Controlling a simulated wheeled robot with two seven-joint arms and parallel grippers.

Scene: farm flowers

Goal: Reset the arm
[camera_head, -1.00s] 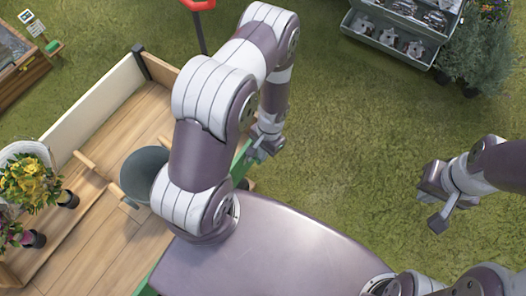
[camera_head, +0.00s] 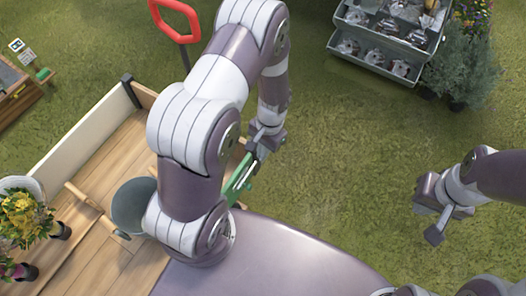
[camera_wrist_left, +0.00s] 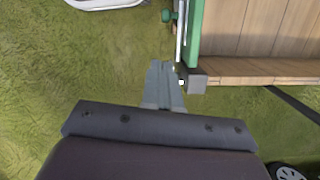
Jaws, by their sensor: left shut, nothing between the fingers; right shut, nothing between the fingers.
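My left arm comes in from the left of the head view, folded over the corner of the wooden cart. My left gripper (camera_head: 250,158) hangs beside the cart's green edge, empty and shut. In the left wrist view its fingers (camera_wrist_left: 163,84) are together, just left of the cart's grey corner bracket. My right gripper (camera_head: 432,222) is at the right of the head view, shut and empty above the grass. Any contact between the left fingers and the cart cannot be told.
The wooden cart (camera_head: 100,262) at the left holds a grey bucket (camera_head: 131,205) and potted yellow flowers (camera_head: 22,217). A red handle (camera_head: 177,22) stands behind it. A tiered rack (camera_head: 385,50) and potted plants (camera_head: 462,70) are at the back right. Open grass lies between.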

